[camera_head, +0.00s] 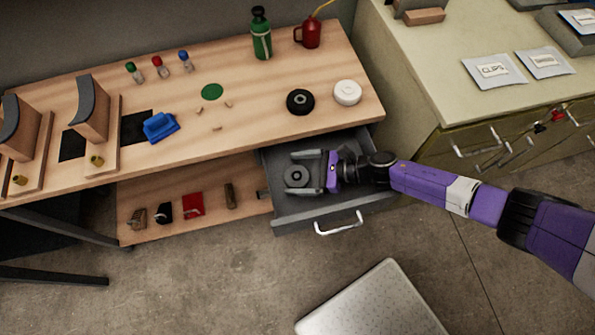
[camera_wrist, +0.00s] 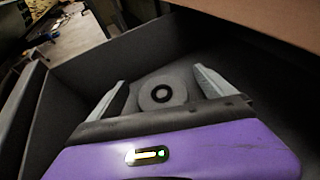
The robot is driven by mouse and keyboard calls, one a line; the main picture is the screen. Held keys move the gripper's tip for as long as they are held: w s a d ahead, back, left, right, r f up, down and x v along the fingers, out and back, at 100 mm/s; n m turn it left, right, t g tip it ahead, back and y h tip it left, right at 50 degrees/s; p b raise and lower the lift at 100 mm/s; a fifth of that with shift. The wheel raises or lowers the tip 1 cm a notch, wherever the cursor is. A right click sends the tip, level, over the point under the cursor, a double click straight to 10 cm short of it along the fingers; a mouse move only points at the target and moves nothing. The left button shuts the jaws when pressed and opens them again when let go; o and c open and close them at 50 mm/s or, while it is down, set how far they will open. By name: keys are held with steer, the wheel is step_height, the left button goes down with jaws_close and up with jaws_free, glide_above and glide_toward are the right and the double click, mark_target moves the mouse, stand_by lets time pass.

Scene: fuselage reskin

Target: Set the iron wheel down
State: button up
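A grey wheel with a dark centre hole (camera_head: 297,176), which looks like the iron wheel, lies flat in the open grey drawer (camera_head: 348,208) under the workbench. It also shows in the wrist view (camera_wrist: 150,101). My gripper (camera_wrist: 160,76) is inside the drawer with its two fingers spread wide. The wheel shows between the fingers with a gap on each side. In the head view my gripper's purple body (camera_head: 333,171) is just right of the wheel. I cannot tell how high the fingers are above the drawer floor.
A black wheel (camera_head: 300,102) and a white wheel (camera_head: 347,93) lie on the wooden bench (camera_head: 255,115) above the drawer. The bench edge overhangs the drawer's back. The drawer walls stand close around my gripper. A shelf (camera_head: 170,196) with small items is left.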

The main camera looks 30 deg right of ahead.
steer(key=shift+r+p, duration=0.85)
steer(key=shift+p, duration=0.35)
steer(key=b+v, duration=0.2)
steer(key=v, duration=0.9)
steer(key=shift+s+d, duration=0.3)
